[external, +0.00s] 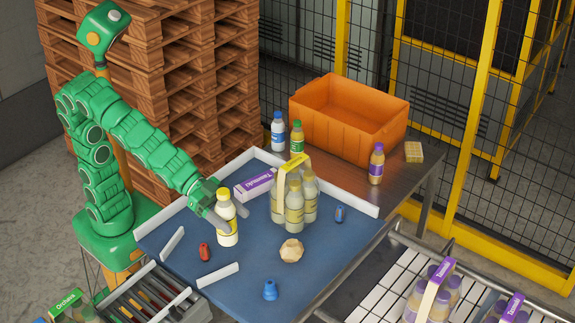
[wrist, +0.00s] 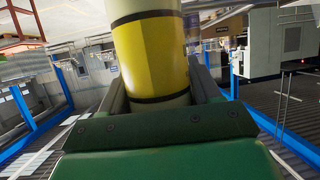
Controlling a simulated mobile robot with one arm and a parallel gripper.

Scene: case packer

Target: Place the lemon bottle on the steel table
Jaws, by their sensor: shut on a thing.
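The lemon bottle (external: 227,232), cream with a yellow label and yellow cap, is upright at the left of the blue work surface (external: 254,284). My gripper (external: 229,210) is shut around it. In the wrist view the bottle's yellow label (wrist: 150,55) fills the space between my fingers (wrist: 160,98). I cannot tell whether its base touches the blue surface. The steel table (external: 400,178) is at the back right, beyond the blue surface's white rim.
On the steel table stand an orange crate (external: 345,125), a blue-capped bottle (external: 278,132), a green-capped bottle (external: 297,138), a purple-labelled bottle (external: 376,165) and a yellow block (external: 413,152). A yellow-handled multipack (external: 294,200), purple carton (external: 255,185) and small loose items are on the blue surface.

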